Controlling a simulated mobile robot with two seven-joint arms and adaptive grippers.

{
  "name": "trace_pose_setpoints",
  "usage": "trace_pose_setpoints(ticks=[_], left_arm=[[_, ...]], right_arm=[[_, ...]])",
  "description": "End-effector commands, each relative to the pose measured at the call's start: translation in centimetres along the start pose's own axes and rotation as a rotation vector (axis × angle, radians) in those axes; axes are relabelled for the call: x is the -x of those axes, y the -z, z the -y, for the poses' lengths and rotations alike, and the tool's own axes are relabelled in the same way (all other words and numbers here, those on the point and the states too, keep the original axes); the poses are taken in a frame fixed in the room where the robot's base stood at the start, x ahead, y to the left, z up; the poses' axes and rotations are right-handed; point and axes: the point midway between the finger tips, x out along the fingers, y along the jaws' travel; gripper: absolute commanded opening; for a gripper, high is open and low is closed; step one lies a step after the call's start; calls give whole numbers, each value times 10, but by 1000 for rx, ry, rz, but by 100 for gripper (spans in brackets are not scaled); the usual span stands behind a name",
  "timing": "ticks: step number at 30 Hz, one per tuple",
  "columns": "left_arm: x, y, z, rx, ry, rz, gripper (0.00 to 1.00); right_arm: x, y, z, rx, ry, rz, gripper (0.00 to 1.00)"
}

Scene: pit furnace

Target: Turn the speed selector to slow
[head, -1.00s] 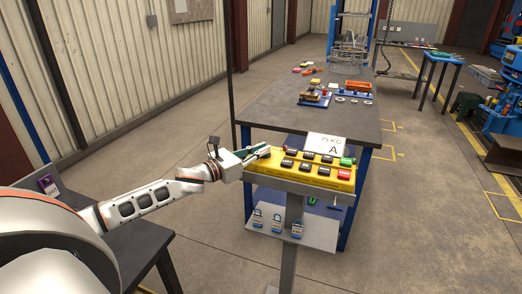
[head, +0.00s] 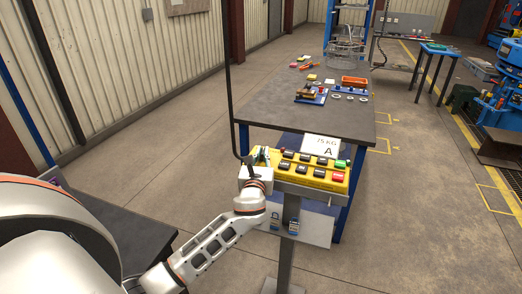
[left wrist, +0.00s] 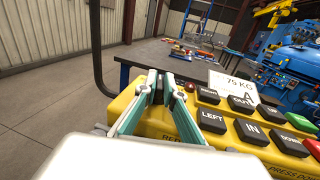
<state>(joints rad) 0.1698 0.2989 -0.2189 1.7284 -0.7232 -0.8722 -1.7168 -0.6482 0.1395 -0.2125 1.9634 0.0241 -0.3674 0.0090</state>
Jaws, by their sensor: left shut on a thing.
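The yellow control pendant (head: 312,172) lies on a grey stand, with rows of black buttons, a green button and a red one. In the left wrist view the yellow pendant (left wrist: 285,157) shows labels such as LEFT, RIGHT, IN and OUT. My left gripper (head: 261,155) is over the pendant's left end. In the left wrist view its green-sided fingers (left wrist: 157,88) converge on a small dark piece at this end, apparently the speed selector. The fingers mostly hide the selector, so its setting cannot be read. My right gripper is not in view.
A white 75 KG A card (head: 322,146) stands behind the pendant. A dark workbench (head: 300,115) beyond it holds small parts and an orange tray (head: 355,82). A black cable (head: 228,80) rises beside my gripper. Lock-like blue-and-white items hang below the pendant.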

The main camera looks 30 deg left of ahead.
Motion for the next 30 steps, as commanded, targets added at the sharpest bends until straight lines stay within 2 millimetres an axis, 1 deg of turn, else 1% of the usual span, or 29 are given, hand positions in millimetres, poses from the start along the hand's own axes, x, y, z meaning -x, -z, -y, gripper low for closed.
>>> trace_pose_setpoints(ticks=[1,6,13,20,30], left_arm=[[0,-2,3,6,-39,0,0],[0,-1,5,4,-160,1,0],[-1,0,5,2,-269,1,0],[-2,-1,5,1,-317,3,0],[-2,-1,5,-1,-325,3,0]], right_arm=[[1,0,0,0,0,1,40],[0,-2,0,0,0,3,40],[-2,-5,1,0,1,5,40],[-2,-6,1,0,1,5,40],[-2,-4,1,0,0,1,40]])
